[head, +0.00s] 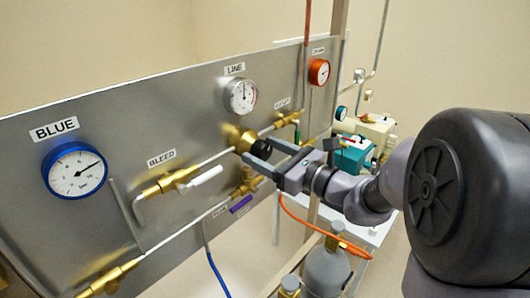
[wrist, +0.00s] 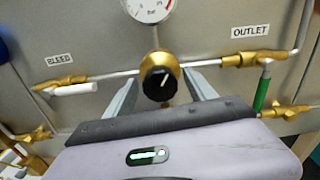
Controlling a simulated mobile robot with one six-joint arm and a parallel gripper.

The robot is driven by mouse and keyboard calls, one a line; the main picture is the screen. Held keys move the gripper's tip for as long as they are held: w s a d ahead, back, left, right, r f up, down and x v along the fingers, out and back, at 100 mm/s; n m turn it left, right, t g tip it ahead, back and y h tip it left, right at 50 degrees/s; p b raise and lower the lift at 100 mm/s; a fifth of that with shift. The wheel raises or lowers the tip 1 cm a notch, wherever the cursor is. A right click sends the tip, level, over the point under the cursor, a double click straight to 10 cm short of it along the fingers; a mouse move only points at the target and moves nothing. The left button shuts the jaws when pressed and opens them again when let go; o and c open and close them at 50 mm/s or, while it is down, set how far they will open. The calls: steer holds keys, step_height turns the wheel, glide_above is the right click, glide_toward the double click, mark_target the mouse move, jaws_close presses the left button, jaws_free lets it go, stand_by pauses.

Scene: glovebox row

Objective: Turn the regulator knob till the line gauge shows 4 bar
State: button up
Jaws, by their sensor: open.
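The regulator knob is black (head: 262,148) on a brass body (head: 234,134), on the panel below the gauge labelled LINE. In the wrist view the knob (wrist: 158,84) faces me, with a white pointer mark tilted up and right. My gripper (head: 259,151) is open, one finger on each side of the knob; in the wrist view I cannot tell whether the fingers (wrist: 160,88) touch it. The white line gauge (head: 240,96) has its needle pointing roughly up; its numbers are too small to read. In the wrist view this gauge (wrist: 148,8) is cut off at the top.
A BLUE gauge (head: 75,170) is at left and a red-rimmed gauge (head: 318,72) at right. The BLEED valve with white handle (head: 201,177) lies left of the knob. The OUTLET valve has a green handle (wrist: 260,92). Gas cylinders (head: 327,270) stand below.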

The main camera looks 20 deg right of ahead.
steer(key=shift+c, duration=0.4)
steer(key=c, duration=1.3)
steer(key=shift+f+n+b, duration=0.1)
steer(key=shift+n+b, duration=0.2)
steer(key=shift+b, duration=0.1)
steer(key=n+b, duration=0.3)
steer(key=b, duration=0.1)
steer(key=shift+f, duration=0.2)
steer(key=n+b, duration=0.1)
steer(key=b, duration=0.1)
steer(key=n+b, duration=0.2)
steer(key=shift+r+n+b, duration=0.2)
steer(key=shift+n+b, duration=0.1)
steer(key=shift+b, duration=0.05)
steer(key=o, duration=1.4)
steer(key=shift+r, duration=0.1)
